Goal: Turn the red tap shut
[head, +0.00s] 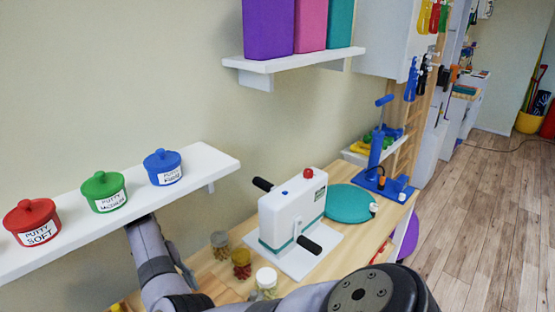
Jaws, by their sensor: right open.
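I cannot pick out a red tap for certain in the head view. A small red piece (379,252) shows at the bench's right edge, too small to tell what it is. A red knob (308,173) sits on top of a white machine (293,215) with black crank handles. My arm crosses the bottom of the view and reaches up at the left to the underside of the shelf. Its far end is hidden there, and I cannot make out the fingertips of my right gripper. My left gripper is not in view.
A white shelf (222,159) holds red (31,220), green (103,191) and blue (162,167) putty pots above my arm. Small jars (241,263) stand on the wooden bench (215,280). A teal disc (348,203) and a blue stand (376,160) are further back. The floor (490,220) at right is clear.

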